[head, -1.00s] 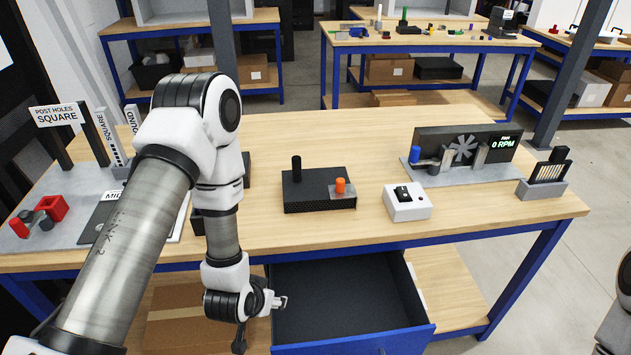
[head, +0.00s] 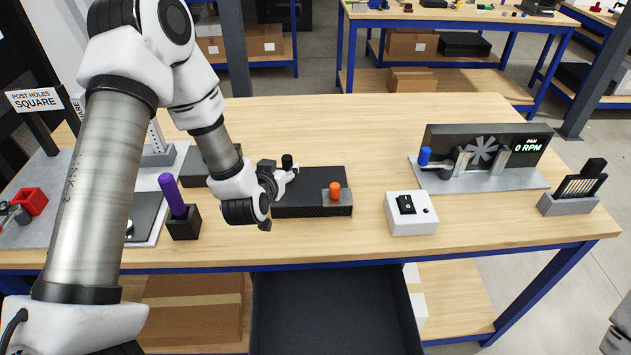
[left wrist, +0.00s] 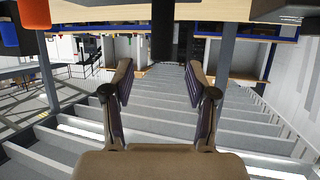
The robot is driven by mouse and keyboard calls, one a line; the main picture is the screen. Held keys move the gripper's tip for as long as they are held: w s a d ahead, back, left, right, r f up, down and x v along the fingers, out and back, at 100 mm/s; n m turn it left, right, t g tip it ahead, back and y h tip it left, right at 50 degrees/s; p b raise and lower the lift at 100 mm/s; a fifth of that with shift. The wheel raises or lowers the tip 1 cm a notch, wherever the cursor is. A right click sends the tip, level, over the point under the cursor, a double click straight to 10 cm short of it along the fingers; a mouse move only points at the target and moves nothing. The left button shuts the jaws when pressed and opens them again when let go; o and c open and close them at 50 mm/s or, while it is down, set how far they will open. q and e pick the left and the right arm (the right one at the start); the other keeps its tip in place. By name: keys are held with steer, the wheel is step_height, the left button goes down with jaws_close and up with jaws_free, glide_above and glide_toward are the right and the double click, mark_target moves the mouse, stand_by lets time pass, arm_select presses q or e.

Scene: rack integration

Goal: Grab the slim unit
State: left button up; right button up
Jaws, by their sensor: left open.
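A low, flat black unit (head: 312,208) lies on the wooden table, apparently the slim unit. A black upright post (head: 287,161) stands at its left end and an orange knob (head: 335,189) at its right. My left gripper (head: 290,173) is at the post end, above the unit, and partly hides that end. In the left wrist view the gripper (left wrist: 160,85) is open and empty. The dark post (left wrist: 162,32) shows beyond the fingertips, lined up with the gap; contact is not visible.
A white switch box (head: 411,213) stands right of the unit, with a fan panel (head: 480,150) behind it. A purple post (head: 172,194) in a black block stands left of my gripper. An open, empty-looking drawer (head: 330,310) juts out below the table edge.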

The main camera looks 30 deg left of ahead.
mark_target(285, 161)
arm_select(q)
steer(key=shift+w+a+r+p, duration=0.2)
steer(key=shift+w+a+p, duration=0.2)
steer(key=shift+p, duration=0.45)
steer(key=x, duration=0.4)
steer(key=shift+w+d+f, duration=0.15)
steer(key=shift+w+f, duration=0.1)
steer(key=shift+f, duration=0.2)
steer(key=shift+s+r, duration=0.15)
steer(key=shift+s, duration=0.05)
steer(key=shift+c, duration=1)
steer(key=shift+s+r, duration=0.1)
steer(key=shift+s, duration=0.05)
steer(key=c, duration=0.6)
jaws_close()
arm_select(e)
steer(key=r, duration=0.2)
steer(key=shift+s+r, duration=0.3)
